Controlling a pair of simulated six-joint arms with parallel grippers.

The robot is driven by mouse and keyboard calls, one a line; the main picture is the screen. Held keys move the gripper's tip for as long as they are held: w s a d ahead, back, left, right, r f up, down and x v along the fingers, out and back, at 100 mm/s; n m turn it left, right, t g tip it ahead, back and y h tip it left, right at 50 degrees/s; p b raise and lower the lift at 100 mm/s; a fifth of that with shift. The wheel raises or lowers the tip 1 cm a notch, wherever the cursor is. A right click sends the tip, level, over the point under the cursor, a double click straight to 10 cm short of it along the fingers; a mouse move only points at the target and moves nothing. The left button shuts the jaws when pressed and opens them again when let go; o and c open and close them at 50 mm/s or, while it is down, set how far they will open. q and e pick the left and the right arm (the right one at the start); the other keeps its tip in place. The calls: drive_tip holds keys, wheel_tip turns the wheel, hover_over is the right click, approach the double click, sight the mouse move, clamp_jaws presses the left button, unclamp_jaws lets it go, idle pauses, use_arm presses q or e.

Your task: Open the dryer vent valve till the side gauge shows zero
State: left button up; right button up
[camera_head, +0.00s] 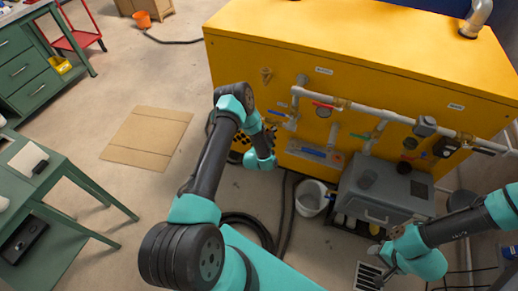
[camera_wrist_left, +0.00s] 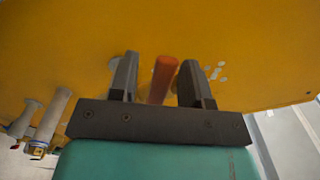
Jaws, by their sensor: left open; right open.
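In the left wrist view an orange-red bar-like handle (camera_wrist_left: 164,80) stands out from the yellow cabinet. My left gripper (camera_wrist_left: 160,65) is open with one finger on each side of it; contact is not clear. In the head view my left gripper (camera_head: 270,132) is at the cabinet's left front, its fingers mostly hidden by the wrist. No gauge reading is legible. My right gripper (camera_head: 380,264) is open and empty, low at the right, away from the valves.
A grey box (camera_head: 381,192) and white bucket (camera_head: 310,198) stand below. Cardboard (camera_head: 147,138) lies on open floor.

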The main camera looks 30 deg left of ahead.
use_arm(q)
drive_tip(key=v, duration=1.6)
drive_tip(key=shift+s, duration=0.1)
drive_tip(key=shift+c, duration=0.4)
